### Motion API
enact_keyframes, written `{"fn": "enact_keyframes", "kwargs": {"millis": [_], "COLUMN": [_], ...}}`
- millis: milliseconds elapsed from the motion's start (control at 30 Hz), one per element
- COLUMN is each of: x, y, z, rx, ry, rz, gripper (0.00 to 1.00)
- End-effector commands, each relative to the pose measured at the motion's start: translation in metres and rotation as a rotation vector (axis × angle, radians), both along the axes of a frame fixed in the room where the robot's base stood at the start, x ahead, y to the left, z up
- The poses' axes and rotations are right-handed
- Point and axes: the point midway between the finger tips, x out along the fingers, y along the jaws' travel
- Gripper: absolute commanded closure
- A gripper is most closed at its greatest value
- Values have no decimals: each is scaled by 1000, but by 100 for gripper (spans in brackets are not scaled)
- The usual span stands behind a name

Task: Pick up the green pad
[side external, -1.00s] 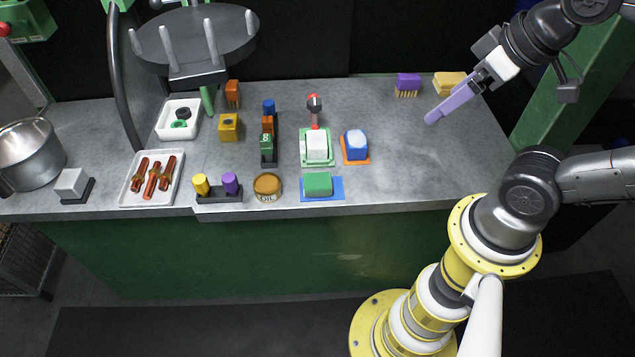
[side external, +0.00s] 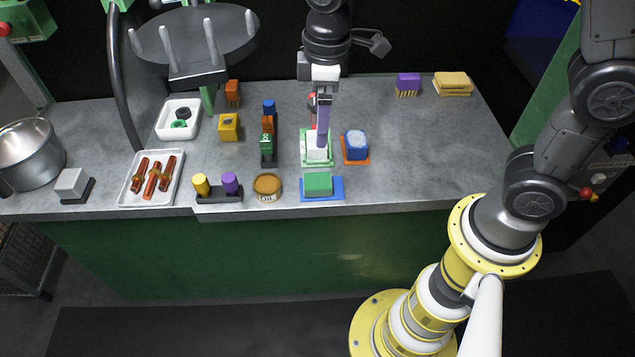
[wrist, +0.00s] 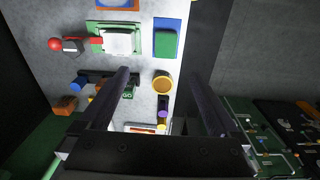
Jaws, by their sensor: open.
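The green pad (side external: 317,184) is a small block on a blue base (side external: 337,190) at the front edge of the counter. In the wrist view the green pad (wrist: 165,43) lies on its blue base beyond the fingertips. My gripper (side external: 323,140) points down over the counter, behind the pad in the side view, overlapping the white block on the green base. In the wrist view my gripper (wrist: 160,76) has its two dark fingers wide apart, with nothing held between them.
A round tin (side external: 267,186) stands left of the pad. A white block (side external: 315,150) on a green base is behind it, and a blue block (side external: 355,144) on an orange base is to its right. The counter's right side (side external: 430,150) is mostly clear.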

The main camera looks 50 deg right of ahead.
Motion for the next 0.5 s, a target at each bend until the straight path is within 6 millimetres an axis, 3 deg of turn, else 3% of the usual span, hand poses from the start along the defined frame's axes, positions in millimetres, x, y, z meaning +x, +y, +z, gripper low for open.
{"fn": "enact_keyframes", "kwargs": {"millis": [200, 500], "x": [-5, -6], "y": [12, 11], "z": [-27, -80], "rx": [-18, -18], "ry": [56, 57], "rz": [34, 32], "gripper": [3, 3]}}
